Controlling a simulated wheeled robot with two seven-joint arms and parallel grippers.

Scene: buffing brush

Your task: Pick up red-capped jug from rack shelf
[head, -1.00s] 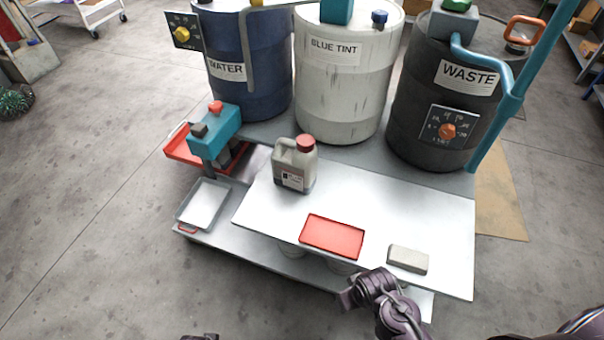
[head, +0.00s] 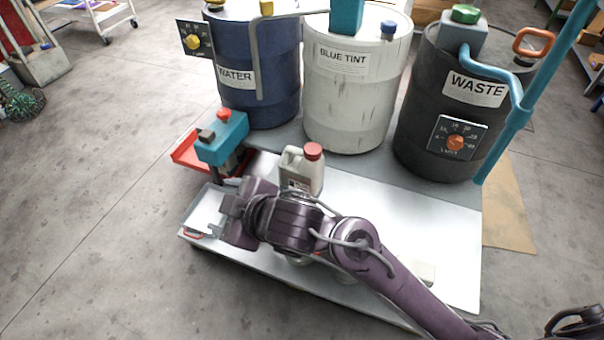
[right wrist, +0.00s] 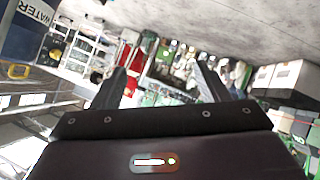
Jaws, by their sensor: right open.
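The jug (head: 302,169), grey-white with a red cap (head: 313,151), stands upright on the white shelf (head: 430,220), near its back left corner. Its lower part is hidden behind my right arm. My right gripper (head: 229,212) is in front and to the left of the jug, pointing left over the grey tray, apart from the jug. In the right wrist view its two fingers (right wrist: 163,85) are spread with nothing between them, and the jug does not show there. My left gripper is not in view.
Behind the shelf stand the WATER drum (head: 258,95), BLUE TINT drum (head: 350,110) and WASTE drum (head: 425,120). A teal device (head: 222,140) and a grey tray (head: 199,211) are at left. A light block (head: 427,270) is partly hidden by my arm.

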